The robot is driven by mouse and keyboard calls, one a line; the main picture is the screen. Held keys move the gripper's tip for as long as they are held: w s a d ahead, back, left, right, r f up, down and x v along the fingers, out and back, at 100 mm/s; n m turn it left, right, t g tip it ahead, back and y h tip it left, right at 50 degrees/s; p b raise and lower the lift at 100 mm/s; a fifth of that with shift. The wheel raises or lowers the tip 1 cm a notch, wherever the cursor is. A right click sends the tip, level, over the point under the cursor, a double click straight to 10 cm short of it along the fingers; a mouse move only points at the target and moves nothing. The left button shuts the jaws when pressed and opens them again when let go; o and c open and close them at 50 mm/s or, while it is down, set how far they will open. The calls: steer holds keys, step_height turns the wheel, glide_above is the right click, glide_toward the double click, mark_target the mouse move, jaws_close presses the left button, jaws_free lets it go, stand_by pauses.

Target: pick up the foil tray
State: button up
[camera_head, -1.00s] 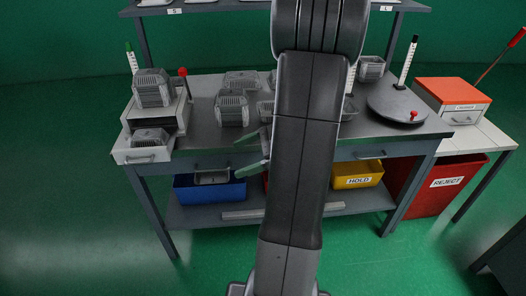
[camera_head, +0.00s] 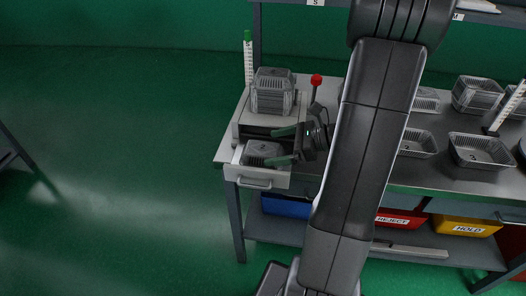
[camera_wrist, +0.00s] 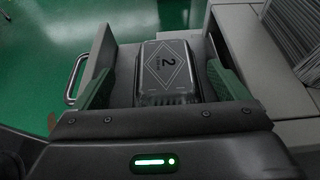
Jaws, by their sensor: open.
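A grey foil tray (camera_head: 260,149) with ribbed sides sits in the open drawer (camera_head: 262,177) at the bench's left end. In the wrist view the foil tray (camera_wrist: 168,68) shows a flat dark top with a diamond and the number 2. My gripper (camera_head: 273,147) is open, at the tray's right side in the head view. In the wrist view its green fingers (camera_wrist: 163,82) stand on either side of the tray, with gaps. I cannot tell whether they are down to its height.
A similar ribbed container (camera_head: 272,92) stands on the drawer unit, close above the drawer. A red-knobbed lever (camera_head: 316,80) stands beside it. More foil trays (camera_head: 480,150) lie on the bench to the right. Open floor lies left of the bench.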

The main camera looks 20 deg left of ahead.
mark_target(264, 148)
steer(key=shift+w+x, duration=0.15)
steer(key=shift+x, duration=1.05)
steer(key=shift+w+x, duration=0.15)
steer(key=shift+x, duration=1)
steer(key=c, duration=1.1)
